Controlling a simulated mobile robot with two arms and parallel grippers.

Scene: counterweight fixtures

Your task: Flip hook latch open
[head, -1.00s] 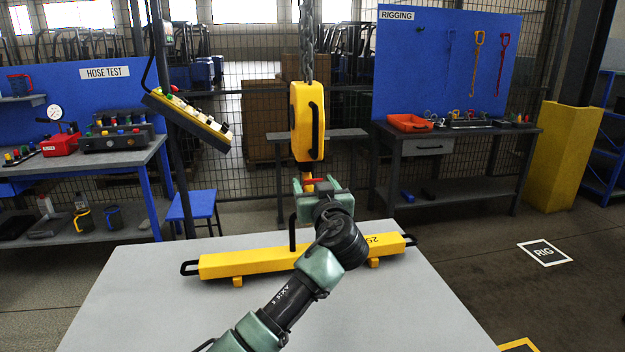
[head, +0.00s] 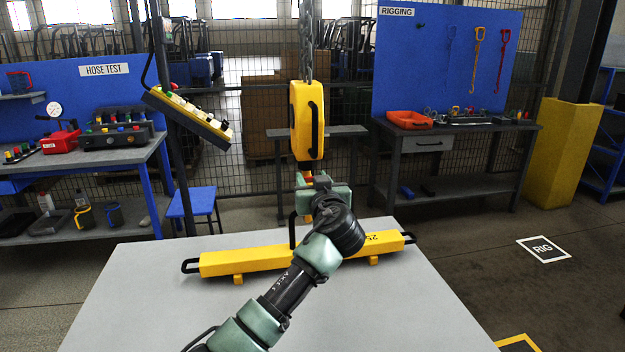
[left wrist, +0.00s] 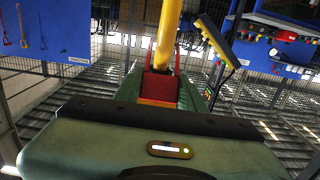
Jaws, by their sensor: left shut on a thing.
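The yellow hoist block (head: 307,120) hangs from a chain above the grey table. Its yellow hook shank shows below it and again at the top of the left wrist view (left wrist: 168,32). A red latch piece (left wrist: 158,88) shows between my left gripper's fingers in the left wrist view. My left gripper (head: 309,181) is shut on this red latch, just under the block. The gripper and wrist hide most of the hook in the head view, so I cannot tell the latch's angle. My right gripper is not in view.
A yellow beam (head: 245,261) with black end handles and an upright black handle lies on the grey table (head: 150,310), partly behind my left arm. A yellow control pendant (head: 190,117) hangs left of the hoist. The table's front is clear.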

